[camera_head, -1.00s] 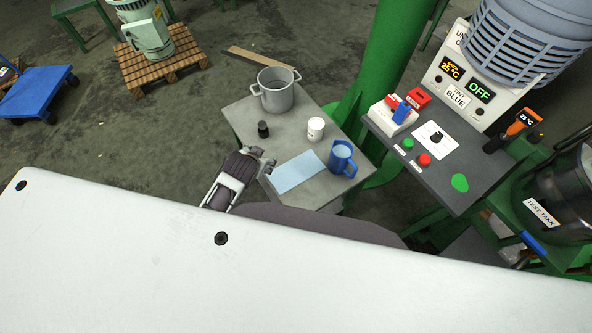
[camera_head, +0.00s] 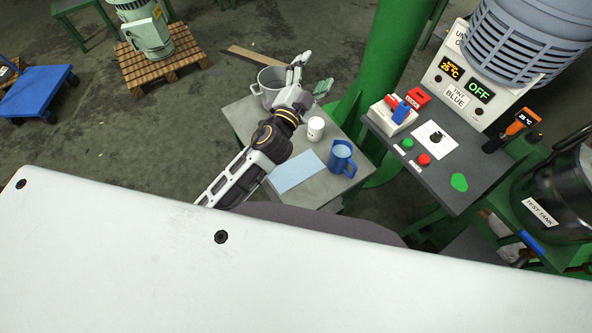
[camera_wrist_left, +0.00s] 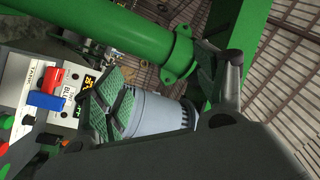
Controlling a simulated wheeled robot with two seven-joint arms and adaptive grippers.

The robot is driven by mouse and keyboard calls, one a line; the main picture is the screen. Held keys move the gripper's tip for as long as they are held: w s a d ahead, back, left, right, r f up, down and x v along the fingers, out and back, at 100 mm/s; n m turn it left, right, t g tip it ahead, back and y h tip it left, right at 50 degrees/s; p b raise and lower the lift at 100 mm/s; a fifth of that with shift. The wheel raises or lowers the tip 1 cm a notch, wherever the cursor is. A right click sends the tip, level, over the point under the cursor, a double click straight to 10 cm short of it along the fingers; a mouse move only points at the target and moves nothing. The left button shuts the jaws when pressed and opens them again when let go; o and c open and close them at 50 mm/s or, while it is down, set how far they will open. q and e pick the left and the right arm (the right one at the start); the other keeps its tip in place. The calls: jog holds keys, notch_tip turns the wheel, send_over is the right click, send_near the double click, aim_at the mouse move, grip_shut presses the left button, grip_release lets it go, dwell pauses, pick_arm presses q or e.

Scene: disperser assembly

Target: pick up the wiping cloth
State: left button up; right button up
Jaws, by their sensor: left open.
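The wiping cloth (camera_head: 297,171) is a flat light blue rectangle in the head view. It lies on the front part of the small grey table (camera_head: 318,190), left of a blue jug. My left gripper (camera_head: 313,75) is open and empty, raised over the back of the table, well behind the cloth and apart from it. Its fingers point up and to the right in the head view. In the left wrist view a green finger pad shows, and the cloth does not. My right gripper is not in view.
The blue jug (camera_head: 342,157) stands right of the cloth and a white cup (camera_head: 316,128) behind it. A metal pot (camera_head: 268,84) stands at the table's back, partly hidden by my left arm. A green column (camera_head: 393,70) and the control panel (camera_head: 440,150) are to the right.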

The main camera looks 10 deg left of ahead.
pick_arm(q)
jog(key=s+d+r+m+g+h, duration=0.1)
jog(key=s+d+m+g+h, duration=0.15)
jog(key=d+m+h, duration=0.4)
jog(key=s+d+r+m+g+h, duration=0.1)
jog(key=s+d+m+g+h, duration=0.1)
jog(key=d+m+g+h, duration=0.45)
jog(key=s+d+f+m+g+y, duration=0.1)
jog(key=s+d+f+m+g, duration=0.25)
jog(key=f+m, duration=0.3)
jog(key=s+d+f+m+g+y, duration=0.2)
jog(key=d+f+m+g, duration=0.25)
jog(key=f, duration=0.25)
jog(key=a+f+m+g+y, duration=0.25)
jog(key=a+f+y, duration=0.55)
jog(key=f, duration=0.5)
jog(key=w+a+f+y, duration=0.1)
jog(key=a+f+y, duration=0.1)
jog(key=a, duration=0.6)
jog(key=w+a+f+y, duration=0.2)
jog(key=a+f+y, duration=0.1)
jog(key=a, duration=0.5)
jog(key=shift+f+m+t+y, duration=0.25)
jog(key=shift+m+t+y, duration=0.15)
jog(key=shift+y, duration=0.4)
jog(key=shift+f, duration=0.15)
